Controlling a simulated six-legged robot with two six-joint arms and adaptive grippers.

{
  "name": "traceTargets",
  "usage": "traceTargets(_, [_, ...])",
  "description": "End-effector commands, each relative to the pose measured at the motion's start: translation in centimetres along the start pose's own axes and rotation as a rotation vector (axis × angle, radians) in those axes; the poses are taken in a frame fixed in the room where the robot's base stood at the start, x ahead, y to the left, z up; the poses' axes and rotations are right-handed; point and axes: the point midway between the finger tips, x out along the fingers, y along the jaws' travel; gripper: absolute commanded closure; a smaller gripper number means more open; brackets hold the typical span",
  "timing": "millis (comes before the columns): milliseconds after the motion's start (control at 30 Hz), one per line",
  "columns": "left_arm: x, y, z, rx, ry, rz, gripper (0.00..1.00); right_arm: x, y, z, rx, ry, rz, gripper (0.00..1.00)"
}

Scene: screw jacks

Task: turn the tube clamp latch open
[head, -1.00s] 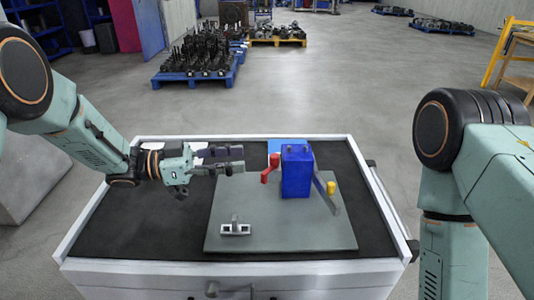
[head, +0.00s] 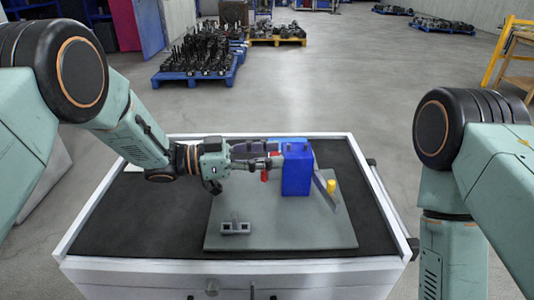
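A blue block (head: 297,172) stands upright on a grey plate (head: 285,228) on the cart top. A red handle (head: 265,176) sticks out at its left side; its upper part is hidden behind my gripper. The two fingers look apart, one above the other. I cannot tell whether they touch the handle. My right gripper is out of view.
A small grey bracket with square openings (head: 235,228) sits at the plate's front left. The cart's white rim (head: 240,265) surrounds a dark mat (head: 130,225), clear at the front left. Loaded pallets (head: 198,73) stand far behind on the floor.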

Motion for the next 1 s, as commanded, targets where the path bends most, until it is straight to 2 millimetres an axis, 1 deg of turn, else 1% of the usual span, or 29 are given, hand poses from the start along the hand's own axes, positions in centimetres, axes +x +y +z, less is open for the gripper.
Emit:
traceTargets(33, [0.0,0.0,0.0,0.0,0.0,0.0,0.65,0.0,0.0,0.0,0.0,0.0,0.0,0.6])
traceTargets(67, [0.0,0.0,0.0,0.0,0.0,0.0,0.68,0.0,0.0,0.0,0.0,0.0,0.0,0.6])
traceTargets(433, [0.0,0.0,0.0,0.0,0.0,0.0,0.99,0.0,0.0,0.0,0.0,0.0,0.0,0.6])
traceTargets(667, [0.0,0.0,0.0,0.001,0.001,0.003,1.0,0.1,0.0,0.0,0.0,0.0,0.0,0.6])
traceTargets(1000, [0.0,-0.3,0.0,0.004,0.004,0.118,1.0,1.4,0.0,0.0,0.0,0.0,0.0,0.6])
